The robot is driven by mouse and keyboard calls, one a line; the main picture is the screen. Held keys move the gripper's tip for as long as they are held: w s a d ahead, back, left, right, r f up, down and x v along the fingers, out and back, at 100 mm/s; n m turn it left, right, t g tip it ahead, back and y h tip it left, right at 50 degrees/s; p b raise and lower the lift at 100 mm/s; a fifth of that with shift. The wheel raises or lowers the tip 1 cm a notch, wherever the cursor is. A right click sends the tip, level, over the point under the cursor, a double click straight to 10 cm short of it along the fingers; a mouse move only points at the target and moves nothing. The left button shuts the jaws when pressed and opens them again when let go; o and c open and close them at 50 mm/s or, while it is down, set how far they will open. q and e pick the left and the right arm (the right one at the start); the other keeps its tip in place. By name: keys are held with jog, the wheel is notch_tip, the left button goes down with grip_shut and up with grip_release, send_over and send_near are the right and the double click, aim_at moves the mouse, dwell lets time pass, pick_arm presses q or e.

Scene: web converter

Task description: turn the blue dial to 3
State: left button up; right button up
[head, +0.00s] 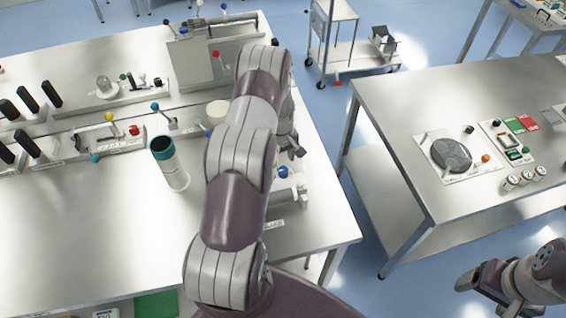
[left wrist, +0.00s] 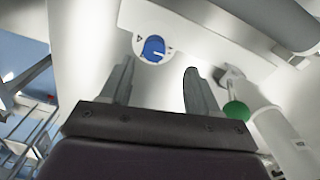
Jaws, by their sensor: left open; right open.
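The blue dial (left wrist: 153,48) sits on a white panel (left wrist: 190,30) in the left wrist view, with small dark triangular marks beside it. A pale mark shows on its face; I cannot read any numbers. My left gripper (left wrist: 157,75) is open and empty, its two fingers pointing toward the panel with the dial beyond and between their tips. They look apart from it. In the head view my left gripper (head: 292,145) is partly hidden by my arm, and I cannot make out the dial for certain. My right gripper (head: 482,283) is open and empty at the lower right.
A green-knobbed lever (left wrist: 235,110) stands close to the right finger in the left wrist view. A grey cylinder (left wrist: 285,20) lies above it. In the head view, a teal-topped cylinder (head: 172,170) stands on the left bench (head: 110,215). Another bench (head: 400,100) is at right.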

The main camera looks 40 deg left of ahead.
aim_at(283, 170)
pick_arm(q)
jog(key=f, duration=0.1)
jog(key=w+f+p, duration=0.1)
jog(key=f, duration=0.3)
jog(key=shift+w+d+f, duration=0.15)
jog(key=shift+w+d, duration=0.05)
jog(key=shift+d, duration=0.1)
jog(key=shift+s+a+f, duration=0.1)
jog(key=shift+s+f, duration=0.05)
jog(key=shift+f, duration=0.15)
jog(key=shift+s+a+f, duration=0.1)
jog(key=shift+s+a, duration=0.05)
jog(key=shift+s, duration=0.15)
jog(key=shift+w, duration=0.15)
jog(key=shift+c, duration=0.5)
jog(key=shift+w, duration=0.1)
jog(key=c, duration=0.9)
pick_arm(e)
jog(key=shift+w+d+r, duration=0.1)
jog(key=shift+w+r, duration=0.15)
jog(key=shift+r, duration=0.3)
jog(key=shift+w+r, duration=0.25)
jog(key=shift+r, duration=0.25)
jog(key=shift+f, duration=0.1)
